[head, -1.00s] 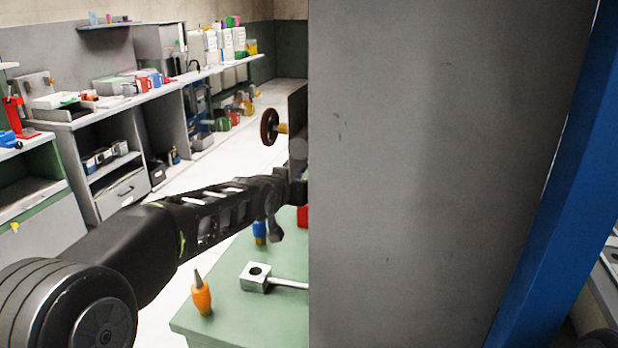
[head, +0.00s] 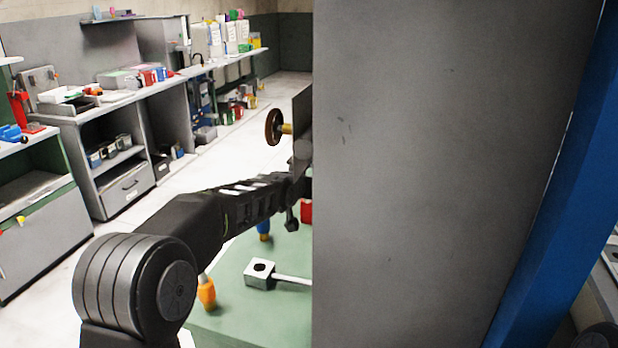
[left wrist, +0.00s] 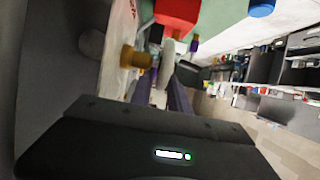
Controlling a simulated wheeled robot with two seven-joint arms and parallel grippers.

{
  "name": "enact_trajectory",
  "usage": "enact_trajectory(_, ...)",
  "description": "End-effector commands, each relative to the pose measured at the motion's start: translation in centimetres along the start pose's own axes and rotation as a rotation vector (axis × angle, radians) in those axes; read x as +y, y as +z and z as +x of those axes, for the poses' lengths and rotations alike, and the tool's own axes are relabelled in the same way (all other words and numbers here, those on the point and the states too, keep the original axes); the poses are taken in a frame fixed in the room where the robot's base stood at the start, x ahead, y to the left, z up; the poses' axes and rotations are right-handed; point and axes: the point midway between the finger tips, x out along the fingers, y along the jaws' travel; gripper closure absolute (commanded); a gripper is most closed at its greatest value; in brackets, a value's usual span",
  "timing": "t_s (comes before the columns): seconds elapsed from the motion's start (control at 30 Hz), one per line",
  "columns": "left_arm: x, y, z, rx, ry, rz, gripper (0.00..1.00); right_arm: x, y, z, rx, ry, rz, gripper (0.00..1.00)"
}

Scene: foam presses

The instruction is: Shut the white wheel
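I see no white wheel in either view. A brown handwheel (head: 273,127) with a brass-coloured hub stands out from the left side of a large grey panel (head: 440,170) in the head view. My left arm reaches toward that panel's left edge, and the panel hides its gripper there. In the left wrist view my left gripper (left wrist: 160,92) shows two dark fingers apart, with nothing seen held between them. A brass-coloured knob (left wrist: 137,58) is just beyond the fingers, to the left. My right gripper is in neither view.
A green table (head: 235,322) holds a metal block with a rod (head: 260,272) and an orange-tipped tool (head: 206,292) beneath my left arm. A blue post (head: 550,200) slants along the right. A red block (left wrist: 178,15) is near the wrist view's top. Shelving lines the far left wall.

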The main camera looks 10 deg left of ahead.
Motion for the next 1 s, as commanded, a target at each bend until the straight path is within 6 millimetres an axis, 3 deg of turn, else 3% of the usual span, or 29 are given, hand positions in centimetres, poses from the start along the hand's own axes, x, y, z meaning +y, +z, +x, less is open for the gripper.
enact_trajectory(0.33,-0.01,0.04,0.49,0.000,0.000,-0.001,0.78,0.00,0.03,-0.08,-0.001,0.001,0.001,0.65)
enact_trajectory(0.6,0.00,0.03,0.47,0.000,0.000,0.000,1.00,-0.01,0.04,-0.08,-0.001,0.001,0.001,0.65)
enact_trajectory(1.0,0.00,0.04,0.46,0.001,0.000,-0.001,1.00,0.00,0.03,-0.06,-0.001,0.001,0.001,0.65)
